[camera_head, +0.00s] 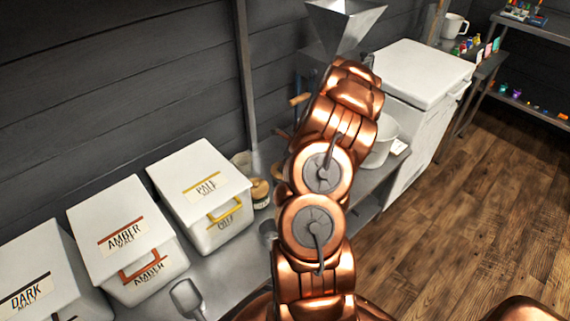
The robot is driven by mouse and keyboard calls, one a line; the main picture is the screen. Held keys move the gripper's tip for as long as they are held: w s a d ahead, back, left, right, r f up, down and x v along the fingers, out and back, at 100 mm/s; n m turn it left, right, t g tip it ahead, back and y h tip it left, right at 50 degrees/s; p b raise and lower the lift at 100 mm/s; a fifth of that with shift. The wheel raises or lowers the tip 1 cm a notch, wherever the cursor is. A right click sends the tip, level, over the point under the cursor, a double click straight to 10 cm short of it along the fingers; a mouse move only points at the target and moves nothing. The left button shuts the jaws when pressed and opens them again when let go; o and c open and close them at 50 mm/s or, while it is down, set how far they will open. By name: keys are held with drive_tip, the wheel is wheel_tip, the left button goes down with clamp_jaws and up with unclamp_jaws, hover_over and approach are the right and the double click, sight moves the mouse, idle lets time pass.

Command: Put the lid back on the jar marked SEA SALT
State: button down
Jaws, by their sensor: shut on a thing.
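A small jar (260,194) with a tan top and a pale label stands on the counter just right of the PALE malt bin. Its label is too small to read, so I cannot tell whether it is the SEA SALT jar. A pale round vessel (243,162) shows partly behind it. My copper arm rises through the middle of the picture and covers the counter behind it. My gripper is hidden beyond the arm, and I see no loose lid.
White malt bins marked DARK (35,270), AMBER (125,235) and PALE (200,185) line the wall. A grey scoop (187,298) lies in front. A metal hopper (343,25), white pot (383,148) and white chest (425,75) stand beyond my arm. Wooden floor at right is clear.

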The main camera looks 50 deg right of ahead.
idle(0.4)
drive_tip(key=shift+c, duration=2.2)
unclamp_jaws()
drive_tip(key=shift+r, duration=0.15)
drive_tip(key=shift+r+p, duration=3.2)
drive_tip(key=shift+r, duration=0.2)
clamp_jaws()
